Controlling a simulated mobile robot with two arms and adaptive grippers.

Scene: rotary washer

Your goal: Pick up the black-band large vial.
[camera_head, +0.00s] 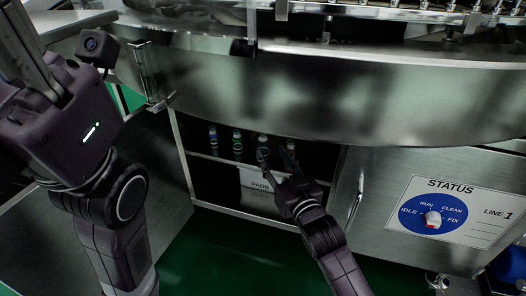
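Several small vials with pale caps stand in a row on a shelf inside an open dark cabinet under the steel machine. One vial (213,136) is at the left, one with a greenish band (237,142) is beside it, and others stand further right. The band colours are too small and dark for me to pick out the black one surely. My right gripper (273,158) reaches into the cabinet opening in front of the right-hand vials, its fingers apart, and partly hides them. My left gripper (28,60) is at the upper left, its fingertips not clearly visible.
A sign reading PADS (258,185) hangs on the shelf edge. A steel door (347,190) and the status panel (455,212) with its red-and-white knob are to the right. The curved steel machine rim (300,95) overhangs the shelf. Green floor (215,255) lies below.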

